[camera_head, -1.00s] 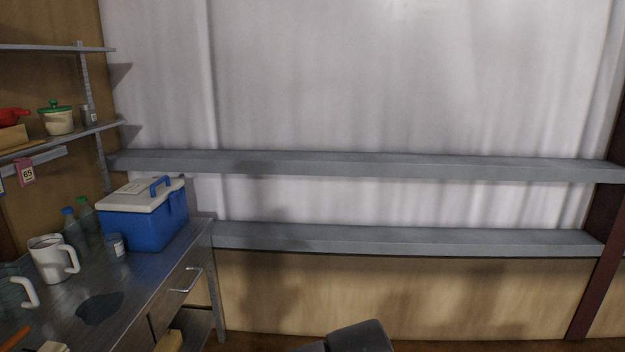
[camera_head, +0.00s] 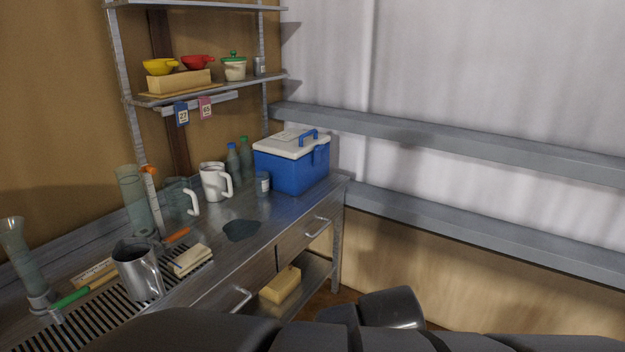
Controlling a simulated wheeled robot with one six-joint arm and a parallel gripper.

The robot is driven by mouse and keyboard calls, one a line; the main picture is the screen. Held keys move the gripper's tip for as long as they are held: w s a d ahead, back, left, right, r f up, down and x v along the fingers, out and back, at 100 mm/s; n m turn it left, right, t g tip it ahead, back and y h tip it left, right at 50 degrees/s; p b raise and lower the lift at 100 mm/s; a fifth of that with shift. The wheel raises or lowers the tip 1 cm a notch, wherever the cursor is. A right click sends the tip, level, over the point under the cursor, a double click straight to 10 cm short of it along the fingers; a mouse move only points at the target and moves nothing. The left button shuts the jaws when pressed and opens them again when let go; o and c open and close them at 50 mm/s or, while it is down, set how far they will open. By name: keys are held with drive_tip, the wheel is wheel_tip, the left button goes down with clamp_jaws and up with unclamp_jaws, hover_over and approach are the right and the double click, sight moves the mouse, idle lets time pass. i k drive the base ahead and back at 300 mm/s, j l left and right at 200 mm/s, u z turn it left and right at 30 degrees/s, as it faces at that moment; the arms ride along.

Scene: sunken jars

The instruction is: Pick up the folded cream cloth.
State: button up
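A folded cream cloth (camera_head: 190,259) lies on the metal counter, at the edge of the slotted drain grate, to the right of a steel mug. It looks like a small layered stack. Dark links of my own arm cross the bottom of the view. I cannot make out gripper fingers, and nothing of mine touches the cloth.
The steel mug (camera_head: 138,270) stands left of the cloth; an orange-handled tool (camera_head: 177,236) lies behind it. A dark puddle-like patch (camera_head: 241,230), a white jug (camera_head: 214,182) and a blue cooler (camera_head: 292,163) are further back. A yellow block (camera_head: 281,284) lies on the lower shelf.

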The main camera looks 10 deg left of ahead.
sight(190, 259)
drive_tip(key=u, duration=1.25)
drive_tip(key=i+j+u, duration=0.1)
drive_tip(key=i, duration=0.35)
drive_tip(key=i+j+u, duration=0.1)
drive_tip(key=i+j, duration=0.15)
drive_tip(key=i, duration=0.25)
